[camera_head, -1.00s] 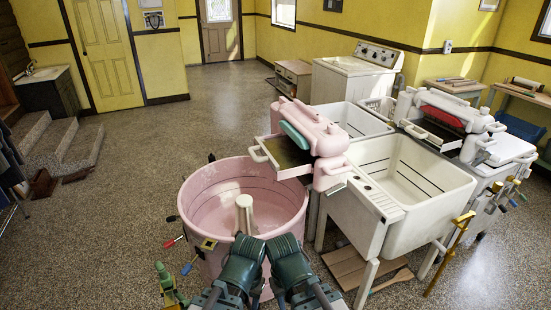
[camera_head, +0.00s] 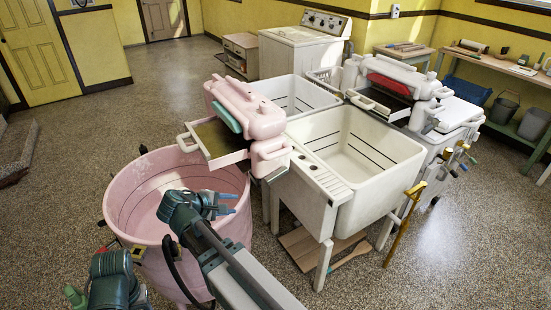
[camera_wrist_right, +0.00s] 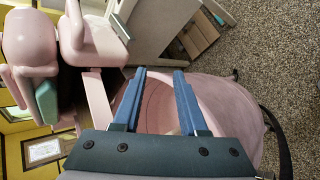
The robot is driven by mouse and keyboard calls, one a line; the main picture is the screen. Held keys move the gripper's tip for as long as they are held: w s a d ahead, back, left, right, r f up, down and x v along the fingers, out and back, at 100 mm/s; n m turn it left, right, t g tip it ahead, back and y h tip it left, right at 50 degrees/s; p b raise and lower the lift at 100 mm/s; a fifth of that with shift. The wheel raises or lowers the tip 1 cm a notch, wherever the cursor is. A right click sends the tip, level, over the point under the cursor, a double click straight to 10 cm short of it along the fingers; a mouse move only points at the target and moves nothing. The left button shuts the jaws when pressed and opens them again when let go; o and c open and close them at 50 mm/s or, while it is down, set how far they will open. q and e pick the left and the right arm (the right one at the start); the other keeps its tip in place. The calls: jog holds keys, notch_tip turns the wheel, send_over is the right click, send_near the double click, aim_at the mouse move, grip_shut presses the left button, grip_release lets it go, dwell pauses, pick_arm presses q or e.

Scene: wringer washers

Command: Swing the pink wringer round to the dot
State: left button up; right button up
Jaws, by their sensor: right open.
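I cannot make out a dot clearly.
A white double sink (camera_head: 360,160) stands right of the tub, close to the wringer. A yellow lever (camera_head: 405,215) stands at the sink's right. Open floor (camera_head: 70,160) lies left of the tub.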

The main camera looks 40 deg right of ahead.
aim_at(274, 156)
jog(key=w+d+r+n+h+b, duration=0.1)
jog(key=w+d+r+n+h, duration=0.15)
jog(key=d+r+h, duration=0.6)
jog(key=w+d+f+y+b, duration=0.1)
jog(key=d, duration=0.4)
jog(key=w+d+f+y+b, duration=0.1)
jog(key=d, duration=0.4)
jog(key=w+d+f+y+b, duration=0.1)
jog(key=w+d+f, duration=0.1)
jog(key=d, duration=0.3)
jog(key=shift+d+f+t, duration=0.1)
jog(key=shift+d+t, duration=0.15)
jog(key=shift+t, duration=0.15)
jog(key=shift+s, duration=0.1)
grip_shut()
